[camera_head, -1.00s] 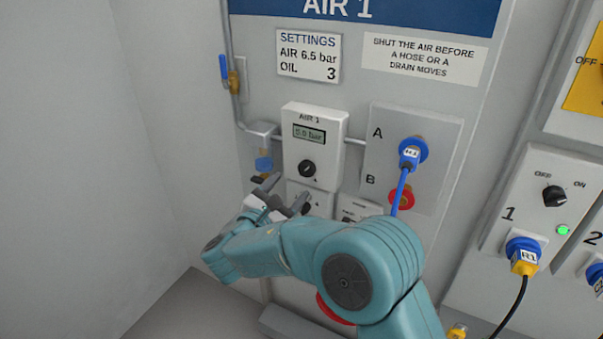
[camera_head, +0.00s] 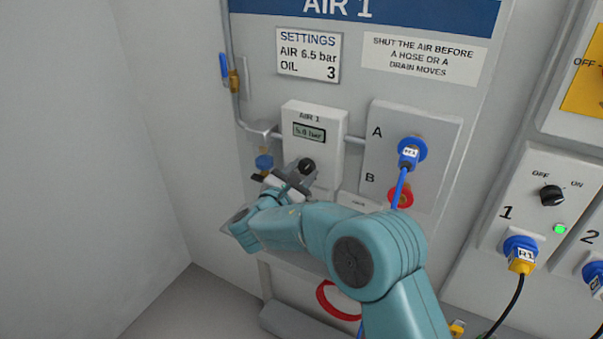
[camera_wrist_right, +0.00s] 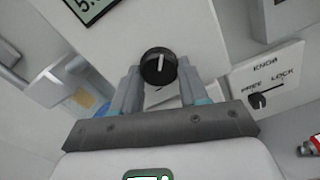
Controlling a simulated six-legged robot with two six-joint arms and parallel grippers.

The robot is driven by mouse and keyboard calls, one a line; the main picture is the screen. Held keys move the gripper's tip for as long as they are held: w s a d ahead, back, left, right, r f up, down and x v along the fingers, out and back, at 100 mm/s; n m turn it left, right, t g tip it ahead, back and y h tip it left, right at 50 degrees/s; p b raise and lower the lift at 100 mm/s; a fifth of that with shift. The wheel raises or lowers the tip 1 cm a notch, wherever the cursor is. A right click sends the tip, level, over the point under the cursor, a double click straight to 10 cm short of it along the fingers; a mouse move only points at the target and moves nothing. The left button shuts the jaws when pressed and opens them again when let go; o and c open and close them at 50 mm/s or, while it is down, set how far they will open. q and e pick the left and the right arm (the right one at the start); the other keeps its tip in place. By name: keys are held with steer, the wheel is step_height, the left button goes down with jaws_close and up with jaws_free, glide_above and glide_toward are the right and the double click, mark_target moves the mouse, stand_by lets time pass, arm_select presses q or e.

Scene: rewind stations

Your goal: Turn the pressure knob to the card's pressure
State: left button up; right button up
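The pressure knob (camera_head: 306,166) is a round black knob with a white mark on the front of the white AIR 1 unit (camera_head: 328,150). Its small display (camera_head: 309,132) seems to read 5.0 bar. The settings card (camera_head: 308,55) above says AIR 6.5 bar, OIL 3. My right gripper (camera_head: 299,176) is at the knob. In the right wrist view the knob (camera_wrist_right: 158,67) shows between and just beyond the fingertips of the open right gripper (camera_wrist_right: 160,77), its white mark nearly upright. Contact cannot be told. My left gripper is not in view.
A knob lock plate (camera_wrist_right: 265,95) with FREE and LOCK marks is beside the unit, its pointer towards FREE. Panel A/B (camera_head: 378,150) with a blue hose plug (camera_head: 409,153) is at right. A blue-handled valve (camera_head: 229,72) is on the pipe at left.

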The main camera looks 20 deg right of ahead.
steer(key=shift+f+b, duration=0.2)
steer(key=shift+b, duration=0.4)
steer(key=m+b, duration=0.8)
steer(key=b, duration=0.4)
steer(key=shift+w+a+b, duration=0.1)
steer(key=shift+b, duration=0.2)
steer(key=shift+r+m+b, duration=0.25)
steer(key=shift+m+b, duration=1.2)
steer(key=shift+m, duration=0.05)
steer(key=o, duration=1.1)
steer(key=shift+r, duration=0.1)
steer(key=shift+c, duration=0.2)
steer(key=v, duration=1.6)
steer(key=shift+a, duration=0.2)
